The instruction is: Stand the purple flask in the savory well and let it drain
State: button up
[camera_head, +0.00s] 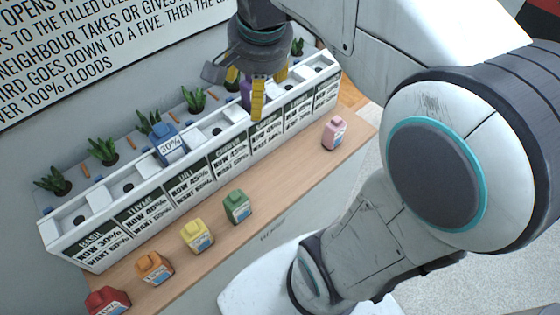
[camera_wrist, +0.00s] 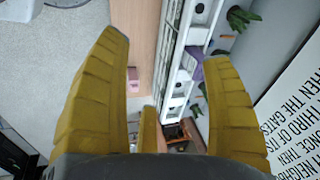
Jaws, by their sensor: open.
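The purple flask (camera_head: 246,92) is at the white planter row, below and behind my gripper's yellow fingers, which partly hide it. In the wrist view a purple patch of it (camera_wrist: 198,72) shows by the tip of the right-hand finger. My gripper (camera_head: 258,90) is open, with its fingers pointing down over the planter. In the wrist view its fingers (camera_wrist: 165,52) are spread wide with nothing between them. The flask seems to stand in a well, but its base is hidden. I cannot read which panel is savory.
A blue flask (camera_head: 169,143) marked 30% stands in the planter (camera_head: 46,232). Red (camera_head: 107,301), orange (camera_head: 154,267), yellow (camera_head: 196,236), green (camera_head: 236,206) and pink (camera_head: 333,132) flasks stand on the wooden ledge (camera_head: 284,172). Several green plants (camera_head: 103,150) line the planter's back.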

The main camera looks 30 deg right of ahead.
jog(key=s+a+f+n+t, duration=0.1)
jog(key=s+a+f+n, duration=0.1)
jog(key=s+f+n, duration=0.5)
jog(key=s+n, duration=0.4)
jog(key=s, duration=0.1)
jog(key=shift+f+t, duration=0.15)
jog(key=shift+t, duration=0.15)
notch_tip(320, 180, down, 3)
jog(key=shift+w+r+b, duration=0.1)
jog(key=shift+b, duration=1.1)
dwell(0.5)
